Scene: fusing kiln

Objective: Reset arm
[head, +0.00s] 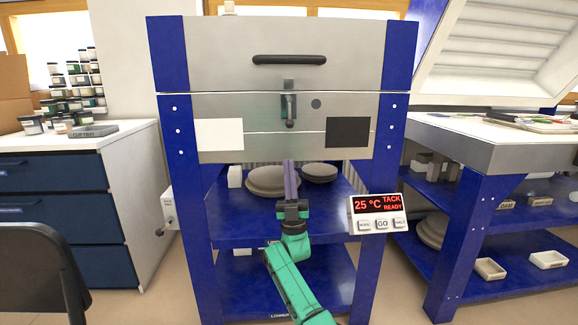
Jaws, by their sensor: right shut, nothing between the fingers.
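My right gripper (290,168) is in the head view, at the end of a green arm that comes up from the bottom. Its fingers are together, point up and hold nothing. They show in front of the kiln's lower shelf area, just below the steel front. My left gripper is not in the head view. The kiln (230,80) has a steel body on a blue frame. Its lid handle (289,60) is dark and horizontal, and a latch (288,108) sits on the front seam. The lid looks shut.
A control box (378,214) on the right front leg reads 25 °C, TACK, READY. Round grey slabs (272,182) lie on the blue shelf behind my gripper. A white-topped cabinet (110,140) stands left, a workbench (480,140) right. A dark chair (38,270) is at the lower left.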

